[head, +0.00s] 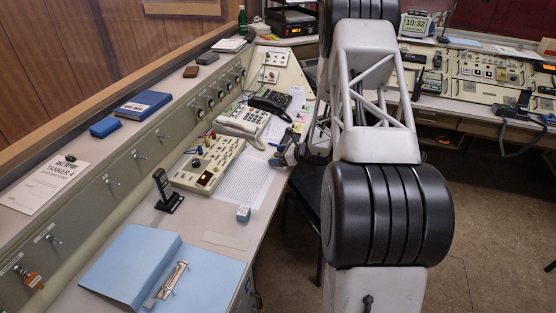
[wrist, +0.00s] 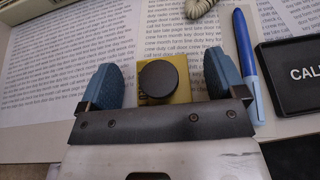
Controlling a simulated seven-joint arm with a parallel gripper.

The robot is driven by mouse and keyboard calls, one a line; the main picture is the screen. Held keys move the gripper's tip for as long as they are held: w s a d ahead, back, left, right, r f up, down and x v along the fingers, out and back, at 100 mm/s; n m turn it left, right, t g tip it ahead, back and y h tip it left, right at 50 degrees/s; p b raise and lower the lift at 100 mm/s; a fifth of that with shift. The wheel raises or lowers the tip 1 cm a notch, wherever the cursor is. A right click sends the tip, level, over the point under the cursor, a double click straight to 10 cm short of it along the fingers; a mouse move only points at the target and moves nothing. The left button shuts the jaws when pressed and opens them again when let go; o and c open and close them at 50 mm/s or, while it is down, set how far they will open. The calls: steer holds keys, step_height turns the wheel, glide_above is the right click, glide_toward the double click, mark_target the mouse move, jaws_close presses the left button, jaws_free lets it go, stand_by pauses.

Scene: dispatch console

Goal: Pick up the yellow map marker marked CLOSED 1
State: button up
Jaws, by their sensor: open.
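In the wrist view a yellow block with a round black knob on top (wrist: 180,70), which looks like the map marker, sits on printed paper. Its lettering cannot be read; my gripper's body hides its near part. My gripper (wrist: 163,75) is open, with one blue fingertip to the left of the block and one to the right. In the head view my gripper (head: 284,153) is low over the desk's right edge, and I cannot make out the marker clearly there.
A blue pen (wrist: 245,70) lies just right of the right finger, beside a black CALL plate (wrist: 295,75). A coiled cord (wrist: 195,7) is beyond.

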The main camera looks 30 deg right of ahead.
mark_target(278, 154)
stand_by(0.3)
steer(key=c, duration=1)
steer(key=shift+r, duration=0.1)
steer(key=shift+r, duration=0.75)
step_height(278, 154, up, 2)
steer(key=s+a, duration=0.1)
steer(key=s, duration=0.4)
steer(key=s+a+r, duration=0.1)
steer(key=s+a, duration=0.1)
steer(key=s, duration=0.3)
steer(key=s+a, duration=0.2)
steer(key=s, duration=0.3)
steer(key=shift+s+r, duration=0.15)
